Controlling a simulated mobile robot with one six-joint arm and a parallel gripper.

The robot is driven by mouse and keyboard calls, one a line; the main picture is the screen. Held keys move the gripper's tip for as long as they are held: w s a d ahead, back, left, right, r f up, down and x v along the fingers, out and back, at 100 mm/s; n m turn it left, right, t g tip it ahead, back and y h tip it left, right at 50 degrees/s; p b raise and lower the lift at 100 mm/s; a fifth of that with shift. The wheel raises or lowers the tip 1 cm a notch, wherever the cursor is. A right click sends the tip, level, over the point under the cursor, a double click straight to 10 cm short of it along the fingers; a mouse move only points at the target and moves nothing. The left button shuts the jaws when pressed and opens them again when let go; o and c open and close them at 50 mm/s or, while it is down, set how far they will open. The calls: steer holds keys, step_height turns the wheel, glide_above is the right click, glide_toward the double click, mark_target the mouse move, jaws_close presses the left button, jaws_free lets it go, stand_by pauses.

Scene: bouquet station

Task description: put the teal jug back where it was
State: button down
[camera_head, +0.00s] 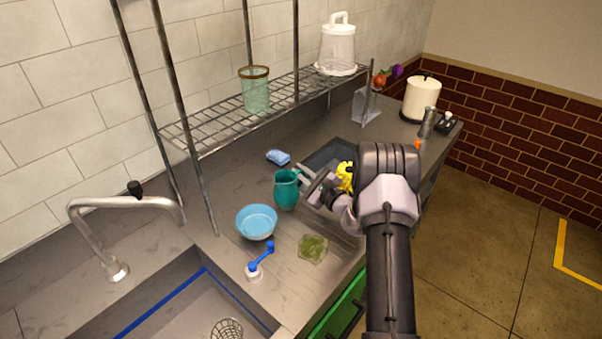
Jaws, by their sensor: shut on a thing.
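The teal jug (286,191) is upright on or just above the grey counter, behind and right of a light blue bowl (257,222). My gripper (302,178) reaches in from the right and is shut on the jug at its right side, near the rim. The fingertips are small in this view and partly merge with the jug's edge. I cannot tell whether the jug's base touches the counter.
A blue sponge (278,157) lies behind the jug. A green scrubbing pad (313,248) and a blue-handled white item (259,264) lie in front. A sink (190,300) opens at lower left. A wire shelf (215,122) with a glass (255,90) overhangs the counter's back.

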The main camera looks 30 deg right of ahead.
steer(key=shift+f, duration=0.2)
steer(key=c, duration=1.5)
jaws_free()
